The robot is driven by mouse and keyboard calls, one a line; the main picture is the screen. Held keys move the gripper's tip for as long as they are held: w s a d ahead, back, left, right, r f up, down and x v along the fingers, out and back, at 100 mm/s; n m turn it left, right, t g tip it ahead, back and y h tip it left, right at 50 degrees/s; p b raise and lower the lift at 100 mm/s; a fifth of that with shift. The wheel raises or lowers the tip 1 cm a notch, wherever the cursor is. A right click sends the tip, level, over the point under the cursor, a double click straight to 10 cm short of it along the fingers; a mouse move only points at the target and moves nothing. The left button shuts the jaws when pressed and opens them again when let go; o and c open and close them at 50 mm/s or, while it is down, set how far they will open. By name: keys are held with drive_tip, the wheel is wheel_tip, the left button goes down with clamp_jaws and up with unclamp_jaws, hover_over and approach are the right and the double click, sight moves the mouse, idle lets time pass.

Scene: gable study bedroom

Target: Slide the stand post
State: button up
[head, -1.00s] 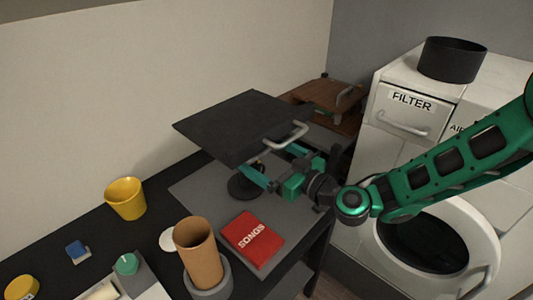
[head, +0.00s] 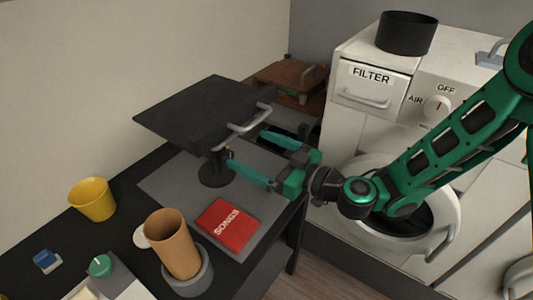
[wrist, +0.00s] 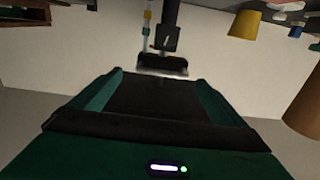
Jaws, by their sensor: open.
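The stand has a flat black top plate (head: 190,115) with a pale handle (head: 247,124) on its near right edge. Below the plate, its dark post (head: 217,160) rises from a round black base (head: 214,178) on a grey mat (head: 165,187). My gripper (head: 247,149) is open and empty, right of the post and below the handle, its fingers pointing towards the stand. In the wrist view, the dark post with a block on it (wrist: 167,38) shows ahead of my open gripper (wrist: 157,84), apart from it. The plate hides the upper post in the head view.
A red book (head: 226,225) lies on the mat below my gripper. A brown cup (head: 172,243) and yellow cup (head: 92,199) stand left and nearer. A wooden rack (head: 290,77) is behind. A white appliance (head: 363,90) stands right, across a floor gap.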

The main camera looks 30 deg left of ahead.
drive_tip(key=shift+s+d, duration=0.2)
drive_tip(key=shift+d, duration=1.2)
